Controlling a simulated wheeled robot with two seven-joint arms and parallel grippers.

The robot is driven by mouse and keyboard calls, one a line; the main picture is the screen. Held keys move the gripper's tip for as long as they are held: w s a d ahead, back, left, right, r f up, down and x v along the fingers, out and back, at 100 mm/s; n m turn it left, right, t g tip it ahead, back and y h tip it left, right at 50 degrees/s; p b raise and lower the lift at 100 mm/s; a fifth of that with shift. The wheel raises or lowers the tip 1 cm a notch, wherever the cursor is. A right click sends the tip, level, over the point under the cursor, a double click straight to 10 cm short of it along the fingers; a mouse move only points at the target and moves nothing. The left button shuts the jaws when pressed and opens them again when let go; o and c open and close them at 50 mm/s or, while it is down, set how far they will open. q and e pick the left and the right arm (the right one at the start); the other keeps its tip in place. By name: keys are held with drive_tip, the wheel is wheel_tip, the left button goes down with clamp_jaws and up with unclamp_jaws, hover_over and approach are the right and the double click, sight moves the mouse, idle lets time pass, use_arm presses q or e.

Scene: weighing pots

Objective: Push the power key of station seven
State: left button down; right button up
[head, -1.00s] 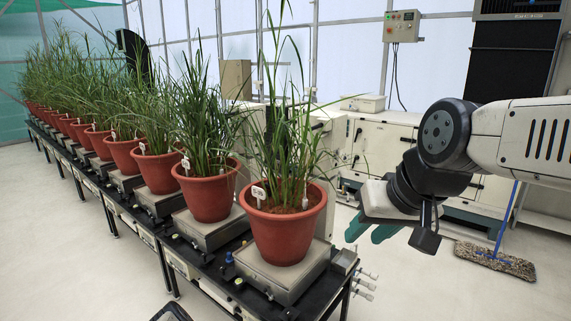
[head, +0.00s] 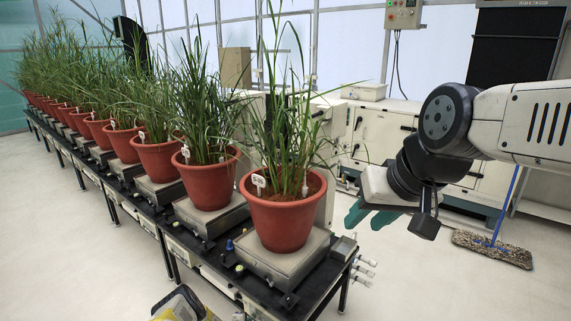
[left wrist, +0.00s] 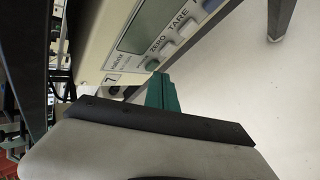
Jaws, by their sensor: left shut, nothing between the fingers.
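In the left wrist view a pale weighing display unit (left wrist: 100,55) carries a small label with a 7. It has a grey screen (left wrist: 145,22) and a row of keys. In the head view my right gripper (head: 370,216) is open and empty, right of the bench.
A black bench (head: 340,272) bears a row of red pots (head: 282,225) with tall grass, each on a scale (head: 262,266). Valves stick out at the bench's near end. The floor left of the bench is clear.

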use_arm(q)
drive_tip(key=shift+w+d, duration=0.2)
drive_tip(key=shift+w, duration=0.05)
drive_tip(key=shift+a, duration=0.1)
idle(0.4)
drive_tip(key=shift+s+a, duration=0.45)
drive_tip(key=shift+s, duration=0.2)
drive_tip(key=shift+s+a, duration=0.95)
drive_tip(key=shift+s, duration=0.25)
drive_tip(key=shift+s+a, duration=0.9)
drive_tip(key=shift+s, duration=0.25)
